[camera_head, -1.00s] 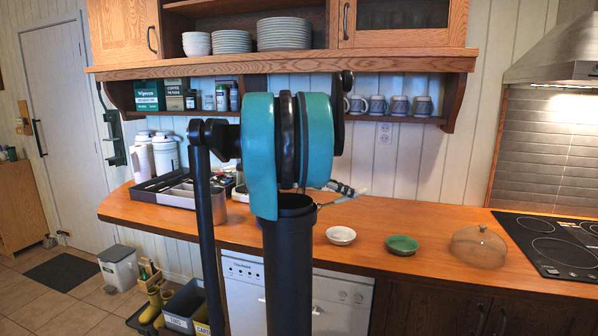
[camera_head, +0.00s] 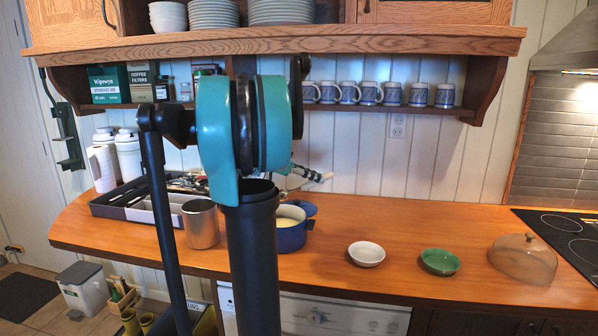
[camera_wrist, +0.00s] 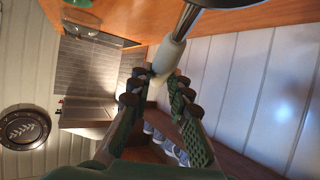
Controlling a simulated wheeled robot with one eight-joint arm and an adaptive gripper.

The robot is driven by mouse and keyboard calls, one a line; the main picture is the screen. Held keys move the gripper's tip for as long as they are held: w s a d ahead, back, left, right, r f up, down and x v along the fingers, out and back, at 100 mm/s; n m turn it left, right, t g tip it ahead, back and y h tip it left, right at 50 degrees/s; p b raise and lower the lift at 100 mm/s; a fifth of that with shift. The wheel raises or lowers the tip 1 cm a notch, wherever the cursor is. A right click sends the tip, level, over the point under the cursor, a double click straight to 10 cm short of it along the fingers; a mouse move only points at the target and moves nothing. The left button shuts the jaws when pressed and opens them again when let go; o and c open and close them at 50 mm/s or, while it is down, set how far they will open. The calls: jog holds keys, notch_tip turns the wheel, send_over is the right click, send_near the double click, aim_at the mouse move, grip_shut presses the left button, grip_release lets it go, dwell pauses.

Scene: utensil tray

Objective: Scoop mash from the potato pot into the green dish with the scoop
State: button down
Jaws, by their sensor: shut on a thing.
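The blue pot (camera_head: 291,238) stands on the counter with pale yellow mash (camera_head: 287,222) inside, partly hidden behind my arm. The green dish (camera_head: 440,262) sits to the right and looks empty. My gripper (camera_head: 314,175) is above and behind the pot, partly hidden by my arm. It is shut on the pale handle of the scoop (camera_wrist: 168,57), whose metal shaft (camera_wrist: 188,18) runs out of the top of the wrist view. The scoop's head is not clearly visible, so I cannot tell what it holds.
A white dish (camera_head: 366,254) stands between pot and green dish; a glass cloche (camera_head: 523,262) stands right of them. A metal canister (camera_head: 201,226) and utensil tray (camera_head: 108,211) are left. A blue lid (camera_head: 304,206) lies behind the pot. A mug shelf (camera_head: 420,109) hangs above.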

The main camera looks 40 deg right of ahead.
jog(key=shift+w+a+f, duration=0.1)
jog(key=shift+w+a, duration=0.1)
jog(key=shift+w, duration=0.3)
jog(key=h, duration=0.1)
jog(key=a+g+h, duration=0.1)
jog(key=w+a+h, duration=0.1)
jog(key=shift+f, duration=0.4)
jog(key=shift+s+f, duration=0.15)
jog(key=shift+f, duration=2.75)
jog(key=shift+f, duration=0.8)
jog(key=shift+r, duration=0.15)
jog(key=shift+r, duration=4.65)
jog(key=shift+d, duration=0.1)
